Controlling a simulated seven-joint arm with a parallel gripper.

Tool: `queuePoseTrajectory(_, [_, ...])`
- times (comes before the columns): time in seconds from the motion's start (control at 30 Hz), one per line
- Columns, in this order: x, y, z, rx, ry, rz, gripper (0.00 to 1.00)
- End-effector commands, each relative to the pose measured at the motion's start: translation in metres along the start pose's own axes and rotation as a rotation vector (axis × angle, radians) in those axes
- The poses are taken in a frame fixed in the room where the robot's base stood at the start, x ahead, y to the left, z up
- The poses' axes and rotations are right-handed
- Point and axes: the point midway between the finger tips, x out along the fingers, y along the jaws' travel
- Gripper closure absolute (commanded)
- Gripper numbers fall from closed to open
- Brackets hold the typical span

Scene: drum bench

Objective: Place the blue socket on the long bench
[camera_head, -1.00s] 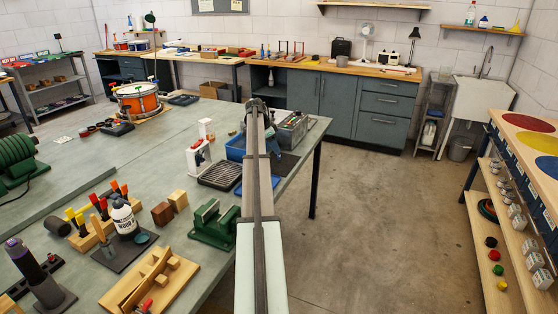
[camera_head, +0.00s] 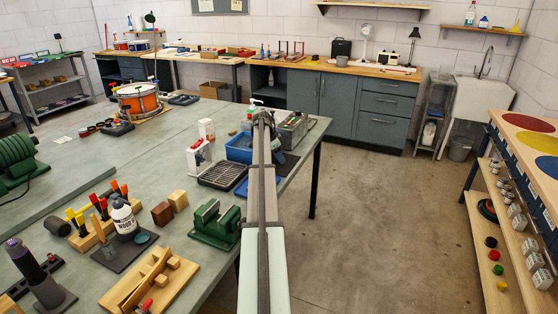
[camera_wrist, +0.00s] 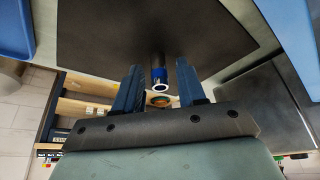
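The blue socket (camera_wrist: 159,76) shows in the wrist view as a short cylinder with a blue band and a bright ring at its near end. A dark shaft-like part runs from it towards a dark mat (camera_wrist: 100,30). My gripper (camera_wrist: 158,78) is open, one finger on each side of the socket, with visible gaps to both. In the head view my own arm hides the gripper and the socket. Which surface is the long bench is not certain; a long grey-green bench (camera_head: 80,165) fills the left of the head view.
Around the arm's end stand a blue bin (camera_head: 238,153), a grey case (camera_head: 292,130) and a black ribbed tray (camera_head: 218,175). A green vise (camera_head: 215,226) sits on the bench edge left of the arm.

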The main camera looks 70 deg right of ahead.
Motion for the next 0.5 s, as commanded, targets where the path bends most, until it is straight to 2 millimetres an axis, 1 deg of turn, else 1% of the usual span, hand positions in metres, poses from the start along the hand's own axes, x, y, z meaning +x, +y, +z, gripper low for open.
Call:
queuePoseTrajectory(0.03, [-0.0001, 0.0001, 0.0, 0.0, 0.0, 0.0, 0.65])
queuePoseTrajectory(0.4, [-0.0001, 0.0, -0.0001, 0.0, 0.0, 0.0, 1.0])
queuePoseTrajectory(0.5, [-0.0002, 0.0001, -0.0001, 0.0, 0.0, 0.0, 1.0])
